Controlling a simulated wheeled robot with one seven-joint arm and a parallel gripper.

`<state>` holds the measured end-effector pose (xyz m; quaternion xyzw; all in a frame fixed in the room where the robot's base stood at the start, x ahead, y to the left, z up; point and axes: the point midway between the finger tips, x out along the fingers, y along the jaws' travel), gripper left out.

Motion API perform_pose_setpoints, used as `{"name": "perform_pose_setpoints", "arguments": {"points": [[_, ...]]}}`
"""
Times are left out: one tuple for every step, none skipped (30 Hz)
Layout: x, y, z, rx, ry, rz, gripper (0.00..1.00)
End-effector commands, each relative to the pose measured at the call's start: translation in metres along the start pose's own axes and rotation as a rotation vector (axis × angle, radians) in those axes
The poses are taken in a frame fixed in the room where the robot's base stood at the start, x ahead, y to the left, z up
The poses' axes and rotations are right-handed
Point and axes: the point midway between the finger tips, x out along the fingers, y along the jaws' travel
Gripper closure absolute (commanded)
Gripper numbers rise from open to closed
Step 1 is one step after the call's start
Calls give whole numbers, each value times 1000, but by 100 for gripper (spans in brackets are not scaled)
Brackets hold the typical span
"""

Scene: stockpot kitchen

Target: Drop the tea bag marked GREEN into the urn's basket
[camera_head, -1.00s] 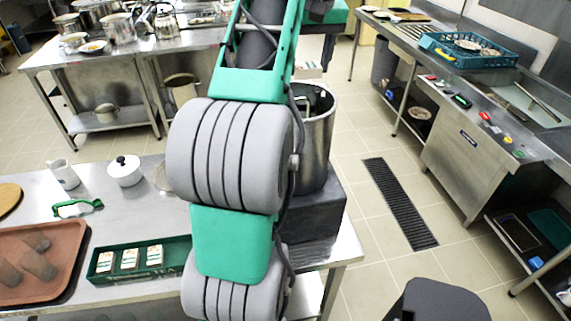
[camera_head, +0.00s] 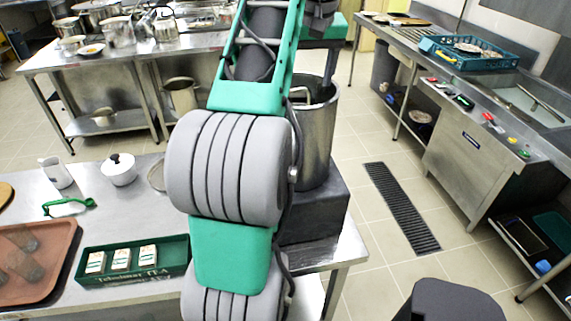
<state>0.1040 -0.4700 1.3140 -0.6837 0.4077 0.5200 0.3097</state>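The urn (camera_head: 318,140) is a tall steel pot on a dark block at the table's right end, partly hidden by my arm. A wire handle or rim, perhaps of the basket (camera_head: 299,96), shows at its mouth; the basket's inside is hidden. My gripper (camera_head: 329,68) is above the urn, pointing down at its mouth. Only a grey finger shows and its tips are hidden, so its opening cannot be seen. No tea bag is visible at it. A green tea box (camera_head: 170,266) on the near table holds three pale packets (camera_head: 121,259) with labels too small to read.
Left on the near table are a brown tray (camera_head: 62,250), a white jug (camera_head: 55,173), a white lidded pot (camera_head: 120,171) and a green-handled strainer or similar tool (camera_head: 69,207). A steel counter (camera_head: 470,140) stands right; a floor drain (camera_head: 400,207) lies between.

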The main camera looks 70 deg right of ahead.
Motion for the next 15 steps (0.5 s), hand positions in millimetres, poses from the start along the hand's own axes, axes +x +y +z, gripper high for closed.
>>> {"name": "perform_pose_setpoints", "arguments": {"points": [[0,0,0,0,0,0,27],[0,0,0,0,0,0,24],[0,0,0,0,0,0,21],[0,0,0,0,0,0,19],[0,0,0,0,0,0,19],[0,0,0,0,0,0,19],[0,0,0,0,0,0,19],[0,0,0,0,0,0,19],[0,0,0,0,0,0,19],[0,0,0,0,0,0,19],[-1,0,0,0,0,0,19],[-4,0,0,-1,0,0,19],[-7,0,-1,-1,1,0,19],[-11,0,-1,-1,2,0,19],[-19,0,-1,-1,2,0,19]]}}
